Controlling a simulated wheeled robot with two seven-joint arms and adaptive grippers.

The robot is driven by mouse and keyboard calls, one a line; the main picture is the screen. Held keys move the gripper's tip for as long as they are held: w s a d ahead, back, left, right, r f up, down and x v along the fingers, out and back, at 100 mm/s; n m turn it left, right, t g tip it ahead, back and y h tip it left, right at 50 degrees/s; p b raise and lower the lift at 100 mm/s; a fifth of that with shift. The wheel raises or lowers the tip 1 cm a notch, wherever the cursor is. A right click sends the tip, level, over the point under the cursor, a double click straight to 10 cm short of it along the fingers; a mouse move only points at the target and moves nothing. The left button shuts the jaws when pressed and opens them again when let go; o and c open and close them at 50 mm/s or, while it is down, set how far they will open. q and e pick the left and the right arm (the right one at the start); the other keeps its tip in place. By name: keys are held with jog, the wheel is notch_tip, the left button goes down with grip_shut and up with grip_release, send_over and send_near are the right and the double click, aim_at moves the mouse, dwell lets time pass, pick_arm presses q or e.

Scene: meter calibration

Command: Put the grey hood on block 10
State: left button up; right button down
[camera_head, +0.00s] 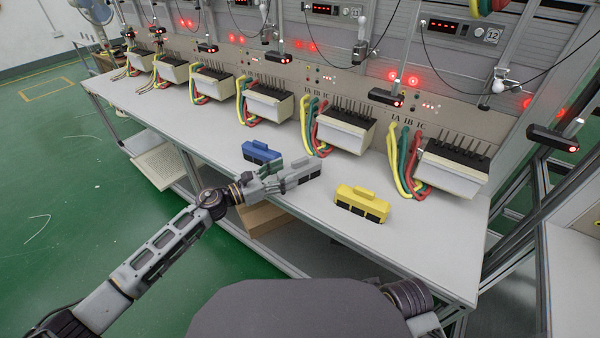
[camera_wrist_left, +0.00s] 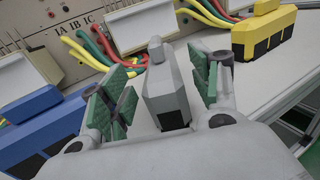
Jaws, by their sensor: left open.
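The grey hood (camera_head: 302,173) lies on the white bench between the blue hood (camera_head: 262,152) and the yellow hood (camera_head: 362,203). My left gripper (camera_head: 275,178) is open at the bench's front edge. In the left wrist view the grey hood (camera_wrist_left: 166,90) stands between the green pads of my left gripper (camera_wrist_left: 163,82), with gaps visible on both sides. The gripper partly hides the hood in the head view. Several white terminal blocks with black tops stand along the back of the bench. I cannot read which one is block 10. My right gripper is out of view.
Red, yellow and green cables hang beside the terminal blocks (camera_head: 347,130). The blue hood (camera_wrist_left: 42,125) is close to my left gripper's left finger; the yellow hood (camera_wrist_left: 263,35) is farther right. The bench (camera_head: 440,240) is clear at its right front.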

aim_at(292, 168)
pick_arm(q)
jog(key=shift+x, duration=2.25)
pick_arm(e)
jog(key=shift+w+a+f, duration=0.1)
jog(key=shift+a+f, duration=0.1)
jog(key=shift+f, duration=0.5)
pick_arm(q)
jog(key=shift+r, duration=0.15)
jog(key=shift+c, duration=0.2)
jog(key=c, duration=1.1)
jog(key=shift+c, duration=0.2)
jog(key=shift+r, duration=0.2)
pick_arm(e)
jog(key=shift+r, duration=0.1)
